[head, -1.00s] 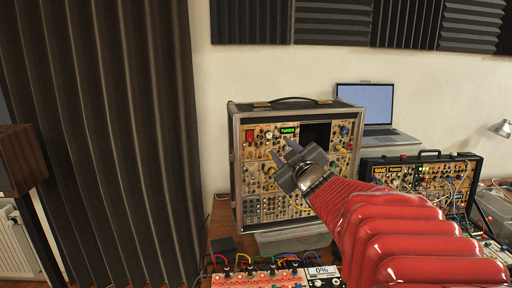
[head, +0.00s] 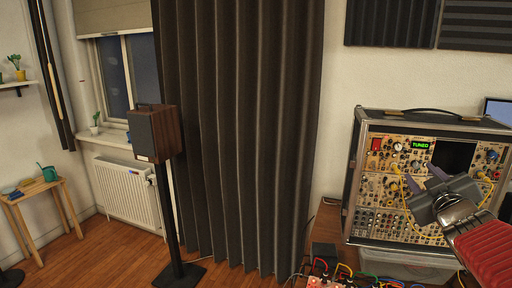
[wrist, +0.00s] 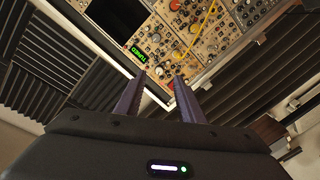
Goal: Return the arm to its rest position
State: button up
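My gripper (head: 418,178) is at the right of the head view, at the end of my red-sleeved arm, in front of the tall synth case (head: 357,185). Its two purple fingers are apart with nothing between them. In the wrist view the open gripper (wrist: 160,76) points toward the case's panel (wrist: 207,45), which shows upside down. Its green display (wrist: 139,54) lies just beyond the fingertips, and I see no contact. My arm is cut off by the right edge of the head view.
A yellow cable (wrist: 200,35) hangs across the panel. Coloured cables (head: 345,272) and a clear bin (head: 405,266) are below the case. A speaker on a stand (head: 155,133) and a dark curtain (head: 240,130) are to the left. A laptop (head: 498,110) shows at the right edge.

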jog(key=s+d+f+m+g+h, duration=0.2)
jog(key=s+d+f+m+g, duration=0.25)
jog(key=f, duration=0.35)
jog(key=s+a+f+m+g+y, duration=0.1)
jog(key=s+a+f+m+g, duration=0.1)
jog(key=s+a+f+g, duration=0.35)
jog(key=s+a+f+n+y, duration=0.1)
jog(key=s+a, duration=0.3)
jog(key=a, duration=0.5)
jog(key=s+a+f+n+y, duration=0.1)
jog(key=s+a+f+y, duration=0.1)
jog(key=a, duration=0.7)
jog(key=s+a+f+n+y, duration=0.1)
jog(key=s+a+f+y, duration=0.1)
jog(key=s+a, duration=0.4)
jog(key=a+y, duration=0.1)
jog(key=a, duration=0.2)
jog(key=shift+a+g+y, duration=0.3)
jog(key=shift+a, duration=0.05)
jog(key=shift+c, duration=0.5)
